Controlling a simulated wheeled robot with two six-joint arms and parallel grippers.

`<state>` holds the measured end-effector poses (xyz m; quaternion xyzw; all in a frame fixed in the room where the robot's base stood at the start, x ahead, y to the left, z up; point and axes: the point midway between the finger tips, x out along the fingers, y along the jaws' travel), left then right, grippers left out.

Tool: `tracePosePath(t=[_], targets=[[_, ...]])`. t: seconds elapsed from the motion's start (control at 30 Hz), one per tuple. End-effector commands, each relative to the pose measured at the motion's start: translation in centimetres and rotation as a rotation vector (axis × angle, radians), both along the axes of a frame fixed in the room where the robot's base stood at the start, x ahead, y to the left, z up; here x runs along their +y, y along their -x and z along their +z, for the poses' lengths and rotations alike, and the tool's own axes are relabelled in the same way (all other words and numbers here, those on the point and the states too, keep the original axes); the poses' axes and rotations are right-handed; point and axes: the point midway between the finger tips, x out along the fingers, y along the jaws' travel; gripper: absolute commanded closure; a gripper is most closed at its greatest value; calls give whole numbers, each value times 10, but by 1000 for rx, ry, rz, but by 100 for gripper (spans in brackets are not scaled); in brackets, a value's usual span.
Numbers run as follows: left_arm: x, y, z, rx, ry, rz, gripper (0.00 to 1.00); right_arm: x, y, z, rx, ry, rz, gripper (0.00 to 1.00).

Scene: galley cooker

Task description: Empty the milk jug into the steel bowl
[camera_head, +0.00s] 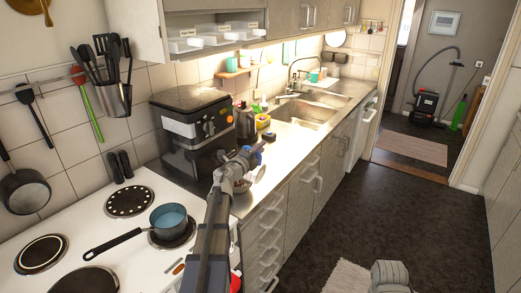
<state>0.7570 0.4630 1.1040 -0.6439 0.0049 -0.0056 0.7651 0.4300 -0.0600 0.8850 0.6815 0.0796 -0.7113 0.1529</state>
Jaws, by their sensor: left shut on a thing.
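My left gripper (254,157) is over the counter just right of the cooker, in front of the black coffee machine. It is shut on a small pale thing, which I take to be the milk jug (261,173); my gripper partly hides it, and its tilt is hard to tell. The steel bowl (241,187) stands on the counter below and left of the gripper, partly hidden by my arm. What is in the bowl or jug cannot be made out.
The black coffee machine (192,130) stands close behind the gripper. A blue-lined saucepan (168,221) sits on the white cooker (110,248). The sink (305,112) is farther along; the dark floor is open at right.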

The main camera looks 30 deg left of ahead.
Motion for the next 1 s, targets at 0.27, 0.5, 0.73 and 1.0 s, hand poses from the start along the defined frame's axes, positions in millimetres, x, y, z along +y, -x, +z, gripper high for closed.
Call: tracePosePath(t=[0.27,0.5,0.73,1.0], targets=[[7,0,1,1,60,0,100,0,0,1,0,0,0,50],[8,0,1,1,67,0,100,0,0,1,0,0,0,50],[8,0,1,1,66,0,100,0,0,1,0,0,0,50],[8,0,1,1,66,0,100,0,0,1,0,0,0,50]])
